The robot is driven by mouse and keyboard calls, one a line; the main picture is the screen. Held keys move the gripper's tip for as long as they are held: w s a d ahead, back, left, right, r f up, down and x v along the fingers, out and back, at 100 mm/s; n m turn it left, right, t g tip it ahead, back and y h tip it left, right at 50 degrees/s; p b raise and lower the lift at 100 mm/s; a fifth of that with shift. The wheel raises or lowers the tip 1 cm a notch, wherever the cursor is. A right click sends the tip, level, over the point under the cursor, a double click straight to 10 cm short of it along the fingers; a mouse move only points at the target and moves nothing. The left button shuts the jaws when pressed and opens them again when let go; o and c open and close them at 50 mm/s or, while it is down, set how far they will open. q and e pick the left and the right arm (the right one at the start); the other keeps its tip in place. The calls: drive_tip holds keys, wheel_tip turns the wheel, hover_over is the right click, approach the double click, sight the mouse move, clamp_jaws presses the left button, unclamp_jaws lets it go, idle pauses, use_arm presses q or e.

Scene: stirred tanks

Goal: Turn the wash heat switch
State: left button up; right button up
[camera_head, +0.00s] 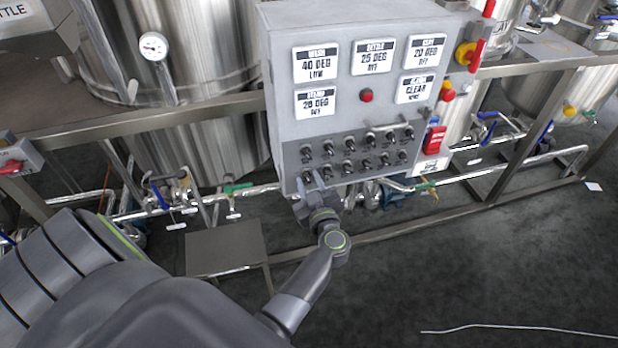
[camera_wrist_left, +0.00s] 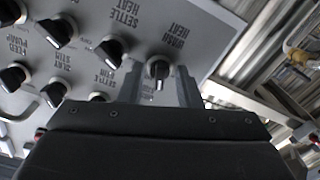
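The wash heat switch (camera_wrist_left: 158,70) is a round black knob with a pale pointer, beside its upside-down label in the left wrist view. It sits at the panel edge, in the row with the settle heat knob (camera_wrist_left: 110,47). My left gripper (camera_wrist_left: 163,78) is open, with one finger on each side of the wash heat knob and a visible gap to each. In the head view my left gripper (camera_head: 307,184) is at the lower left corner of the switch panel (camera_head: 375,136) and hides the switch there. My right gripper is not in view.
Steel tanks (camera_head: 200,50) and pipes stand behind. A small metal stool (camera_head: 226,250) is below left.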

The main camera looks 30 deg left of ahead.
use_arm(q)
drive_tip(key=shift+s+r, duration=0.1)
drive_tip(key=shift+r, duration=0.05)
clamp_jaws()
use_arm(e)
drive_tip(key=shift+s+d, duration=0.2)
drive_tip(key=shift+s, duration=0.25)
use_arm(q)
drive_tip(key=shift+n, duration=0.3)
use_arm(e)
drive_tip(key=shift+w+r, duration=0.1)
use_arm(q)
drive_tip(key=n+p, duration=0.1)
drive_tip(key=n, duration=0.1)
drive_tip(key=shift+n, duration=2.7)
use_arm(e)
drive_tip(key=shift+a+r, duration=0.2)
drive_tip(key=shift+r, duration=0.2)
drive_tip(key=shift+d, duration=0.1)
